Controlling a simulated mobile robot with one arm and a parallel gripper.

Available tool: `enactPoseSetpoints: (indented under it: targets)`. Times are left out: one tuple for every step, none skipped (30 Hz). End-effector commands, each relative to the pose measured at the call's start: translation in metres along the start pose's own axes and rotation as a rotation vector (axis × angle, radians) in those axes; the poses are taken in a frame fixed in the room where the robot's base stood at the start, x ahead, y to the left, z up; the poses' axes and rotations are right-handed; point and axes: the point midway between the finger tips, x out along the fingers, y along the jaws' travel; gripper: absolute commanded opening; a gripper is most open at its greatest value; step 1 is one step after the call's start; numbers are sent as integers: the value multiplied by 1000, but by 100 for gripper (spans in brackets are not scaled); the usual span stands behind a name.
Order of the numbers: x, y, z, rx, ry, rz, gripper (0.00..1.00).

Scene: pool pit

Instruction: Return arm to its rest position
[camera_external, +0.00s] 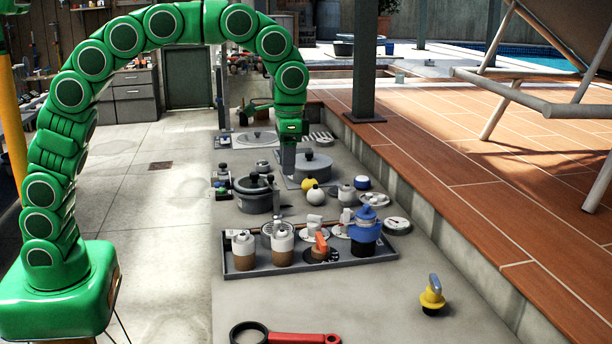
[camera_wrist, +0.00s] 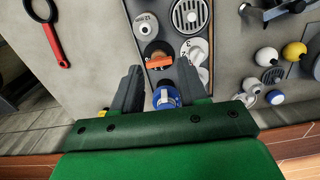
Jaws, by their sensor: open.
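My green segmented arm arches over from the left in the external view. My gripper (camera_external: 288,160) hangs pointing down above the grey work surface (camera_external: 400,290), near a round grey lidded part. In the wrist view my gripper (camera_wrist: 158,88) has its two dark fingers spread apart. No held object shows between them. A blue-topped part (camera_wrist: 167,98) appears beyond the fingers and is partly covered by them; I cannot tell the gap from this view. The same blue-topped part (camera_external: 366,222) stands at the tray's right end in the external view.
A grey tray (camera_external: 230,272) holds brown-and-white canisters and an orange-handled part (camera_external: 321,241). A large lidded pot (camera_external: 255,196) and white, yellow and black balls stand behind. A red wrench (camera_external: 303,338) and yellow valve (camera_external: 431,298) lie in front. A post (camera_external: 364,60) rises behind.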

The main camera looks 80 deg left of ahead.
Motion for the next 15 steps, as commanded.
enactPoseSetpoints:
  targets:
    - [-4,-1,13,-2,-1,0,43]
    - [-5,-2,20,-3,-4,0,43]
    - [-5,-2,29,-4,-8,0,43]
    - [-6,-3,36,-5,-10,0,43]
    - [-7,-3,42,-6,-12,0,43]
    - [-8,-4,51,-7,-14,0,43]
    - [-8,-4,59,-8,-17,0,43]
    - [-9,-5,66,-9,-19,0,43]
    - [-9,-5,74,-10,-22,0,43]
    - [-9,-6,81,-11,-23,0,43]
    - [-10,-6,88,-12,-24,1,43]
    - [-10,-6,98,-13,-26,1,43]
    - [-10,-7,105,-14,-28,1,43]
    - [-10,-7,112,-14,-29,1,43]
    - [-10,-7,120,-16,-31,1,43]
